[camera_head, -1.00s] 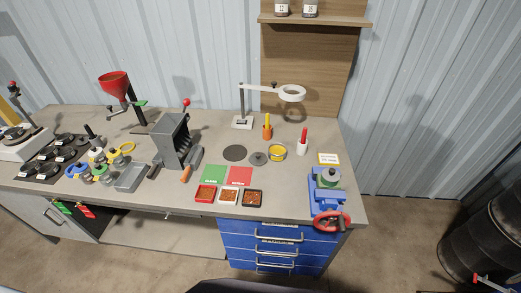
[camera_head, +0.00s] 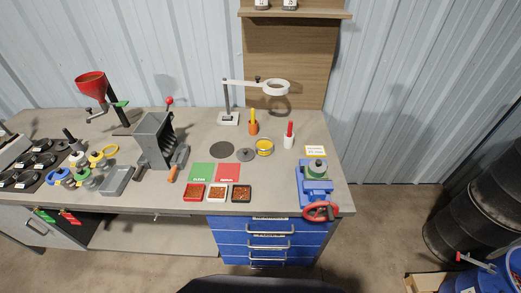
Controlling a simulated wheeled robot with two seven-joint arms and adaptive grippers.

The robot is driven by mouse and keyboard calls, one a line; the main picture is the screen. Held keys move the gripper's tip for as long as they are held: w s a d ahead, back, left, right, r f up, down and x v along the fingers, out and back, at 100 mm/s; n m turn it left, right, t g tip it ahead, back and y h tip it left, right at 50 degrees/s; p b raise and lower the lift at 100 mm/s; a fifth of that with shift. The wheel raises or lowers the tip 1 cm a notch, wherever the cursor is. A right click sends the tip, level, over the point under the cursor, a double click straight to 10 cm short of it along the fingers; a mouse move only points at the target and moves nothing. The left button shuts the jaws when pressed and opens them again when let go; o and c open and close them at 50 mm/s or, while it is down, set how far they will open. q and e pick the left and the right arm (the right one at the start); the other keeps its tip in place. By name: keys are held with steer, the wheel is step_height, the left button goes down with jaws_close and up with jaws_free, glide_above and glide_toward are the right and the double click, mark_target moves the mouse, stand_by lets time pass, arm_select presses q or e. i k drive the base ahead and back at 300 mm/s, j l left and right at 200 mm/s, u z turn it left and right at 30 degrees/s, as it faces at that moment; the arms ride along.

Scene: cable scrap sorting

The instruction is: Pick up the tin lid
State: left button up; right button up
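A small grey disc (camera_head: 245,154) with a darker spot at its centre lies flat on the workbench (camera_head: 310,140); it looks like the tin lid. It lies just left of a yellow round tin (camera_head: 264,148). A larger dark flat disc (camera_head: 221,150) lies to its left. Neither of my grippers is in view.
Green (camera_head: 202,173) and red (camera_head: 228,173) mats and several small trays (camera_head: 217,192) lie in front. A magnifier lamp (camera_head: 229,118), an orange cup (camera_head: 253,128) and a white cup (camera_head: 289,141) stand behind. A blue vise (camera_head: 314,188) is right, a grey machine (camera_head: 154,140) left.

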mark_target(245, 154)
steer(key=j+z, duration=0.8)
